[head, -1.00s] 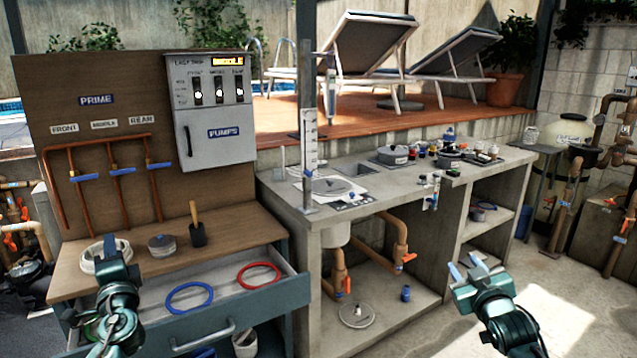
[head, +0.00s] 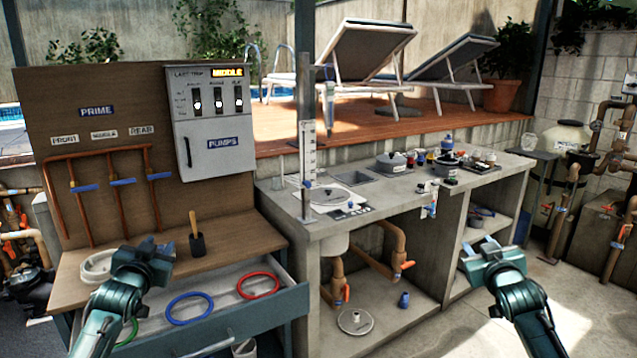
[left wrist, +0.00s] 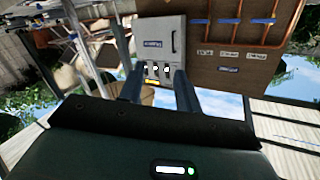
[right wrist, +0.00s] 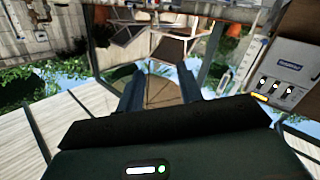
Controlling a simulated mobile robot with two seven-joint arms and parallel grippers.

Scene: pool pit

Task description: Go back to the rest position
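My left gripper (head: 150,245) is raised in front of the wooden bench at the left, above the open drawer. In the left wrist view its two fingers (left wrist: 158,88) stand apart with nothing between them. My right gripper (head: 487,248) is raised in front of the right end of the concrete counter, over the floor. In the right wrist view its fingers (right wrist: 160,88) are also apart and empty. Both wrist cameras see the scene upside down.
The open drawer (head: 225,328) holds a blue ring (head: 189,308) and a red ring (head: 258,285). A brush (head: 196,235) and a white coil (head: 97,266) are on the bench. The concrete counter (head: 390,205) carries pots and bottles.

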